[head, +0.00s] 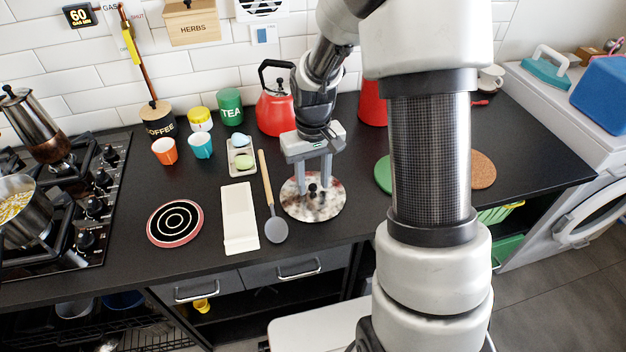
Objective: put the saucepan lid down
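The saucepan lid (313,188) shows as a small dark knob over a round, mottled white, brown and black disc (334,204) on the dark worktop. Whether the disc is the lid's own surface or a mat seen through clear glass, I cannot tell. My gripper (313,182) points down over it. Its two grey fingers stand apart on either side of the knob, with a visible gap to it. The saucepan (22,222) is on the hob at the far left, uncovered, with yellowish food inside.
A wooden-handled grey spoon (275,228), white board (239,218) and red-rimmed black round mat (175,222) lie to the left. A red kettle (273,112) stands behind. Green (383,174) and cork (483,168) discs lie right, partly behind my arm. Some worktop between them is bare.

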